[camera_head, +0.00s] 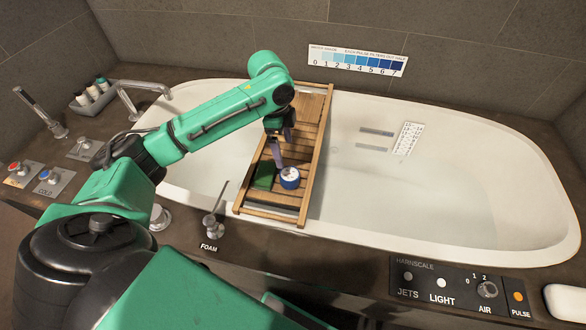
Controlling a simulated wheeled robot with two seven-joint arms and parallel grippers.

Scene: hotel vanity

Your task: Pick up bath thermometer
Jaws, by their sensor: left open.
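A small round blue object with a white face (290,177), which looks like the bath thermometer, rests on the near part of the wooden bath tray (273,215). My left arm reaches over the tub from the left. My left gripper (281,149) points down over the tray, just beyond the blue object and slightly left of it. It is open, and its fingers look empty. Whether a fingertip touches the blue object cannot be told. A dark green flat item (264,176) lies on the tray directly left of the blue object. My right gripper is out of view.
The tray spans the white bathtub (450,225). A FOAM lever (213,222) stands on the near rim left of the tray. A control panel (460,287) lies at front right. A faucet (145,87) and a grey bottle caddy (93,97) are at back left.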

